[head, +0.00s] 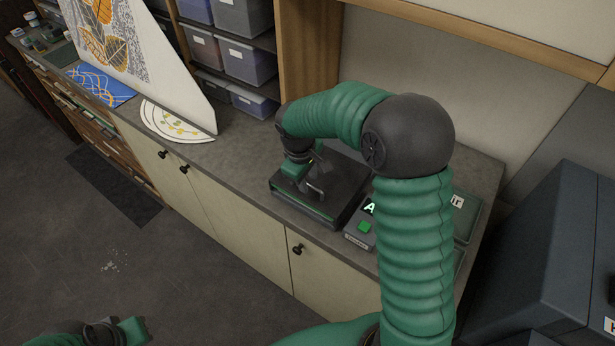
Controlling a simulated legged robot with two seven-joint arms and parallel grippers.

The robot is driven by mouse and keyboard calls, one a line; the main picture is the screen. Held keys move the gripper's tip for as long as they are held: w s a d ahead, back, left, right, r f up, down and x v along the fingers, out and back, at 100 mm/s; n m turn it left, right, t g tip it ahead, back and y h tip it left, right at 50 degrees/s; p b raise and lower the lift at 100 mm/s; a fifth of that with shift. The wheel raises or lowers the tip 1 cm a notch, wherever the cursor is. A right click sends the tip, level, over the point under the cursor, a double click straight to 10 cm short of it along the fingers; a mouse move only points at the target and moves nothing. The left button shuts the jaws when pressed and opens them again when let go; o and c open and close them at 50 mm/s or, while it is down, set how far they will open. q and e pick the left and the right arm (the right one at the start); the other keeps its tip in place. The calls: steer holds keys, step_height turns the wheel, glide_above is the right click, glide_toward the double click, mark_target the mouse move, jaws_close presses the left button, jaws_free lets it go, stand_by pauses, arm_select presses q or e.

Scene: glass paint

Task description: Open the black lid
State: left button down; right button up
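The black lid (345,192) lies flat and closed on a low, dark box with a green edge on the grey counter. A small grey handle (317,190) stands up near the middle of the lid. My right gripper (306,176) points down over the lid, right at the handle. Its fingers are small and dark here, and I cannot tell whether they touch or grip the handle. My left gripper (128,331) is low at the bottom left edge, over the floor, away from the counter; its finger gap is not clear.
A control box with a green button (365,227) sits just right of the lid. A large dark cabinet (545,250) stands at the right. Painted panels (178,121) and plastic bins (247,62) are at the back left. The counter (232,160) left of the lid is clear.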

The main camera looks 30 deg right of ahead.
steer(key=shift+a, duration=0.1)
steer(key=shift+c, duration=1.1)
jaws_close()
stand_by(0.3)
